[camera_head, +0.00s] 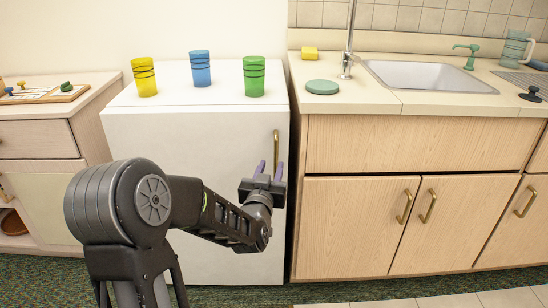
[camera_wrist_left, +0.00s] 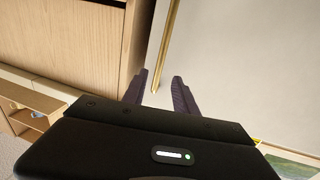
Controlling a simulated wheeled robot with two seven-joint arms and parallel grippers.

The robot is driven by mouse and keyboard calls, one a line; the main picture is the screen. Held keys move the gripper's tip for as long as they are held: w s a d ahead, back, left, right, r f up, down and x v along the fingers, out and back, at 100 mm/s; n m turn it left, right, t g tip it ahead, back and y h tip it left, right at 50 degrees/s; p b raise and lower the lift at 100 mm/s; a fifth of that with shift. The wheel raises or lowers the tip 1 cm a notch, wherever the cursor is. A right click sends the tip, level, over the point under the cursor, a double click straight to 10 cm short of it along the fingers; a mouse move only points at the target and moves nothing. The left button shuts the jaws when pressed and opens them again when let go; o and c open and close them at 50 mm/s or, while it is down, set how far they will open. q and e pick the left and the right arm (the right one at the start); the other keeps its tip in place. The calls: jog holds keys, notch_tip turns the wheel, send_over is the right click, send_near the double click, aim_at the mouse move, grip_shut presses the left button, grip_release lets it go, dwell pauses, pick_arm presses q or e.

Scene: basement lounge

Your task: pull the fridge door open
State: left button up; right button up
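The white fridge (camera_head: 190,150) stands in the middle of the head view with its door shut. A vertical brass handle (camera_head: 276,148) is on the right side of the door. My left gripper (camera_head: 271,166) is in front of the door at the handle's lower part, its two purple fingers apart. In the left wrist view the handle (camera_wrist_left: 166,42) runs down to the gap between the open fingers (camera_wrist_left: 158,84). I cannot tell whether the fingers reach around it; they are not closed on it. My right gripper is not in view.
Yellow (camera_head: 145,78), blue (camera_head: 201,69) and green (camera_head: 254,77) cups stand on the fridge top. A wooden sink cabinet (camera_head: 340,225) stands close on the fridge's right. A low wooden cabinet (camera_head: 40,140) is on the left. Carpet (camera_head: 230,297) shows in front.

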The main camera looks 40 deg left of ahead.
aim_at(275, 155)
pick_arm(q)
jog(key=x, duration=0.7)
jog(key=shift+w+a+b, duration=0.15)
jog(key=shift+w+b, duration=0.15)
jog(key=shift+b, duration=0.1)
grip_shut()
jog(key=shift+a, duration=0.1)
dwell(0.9)
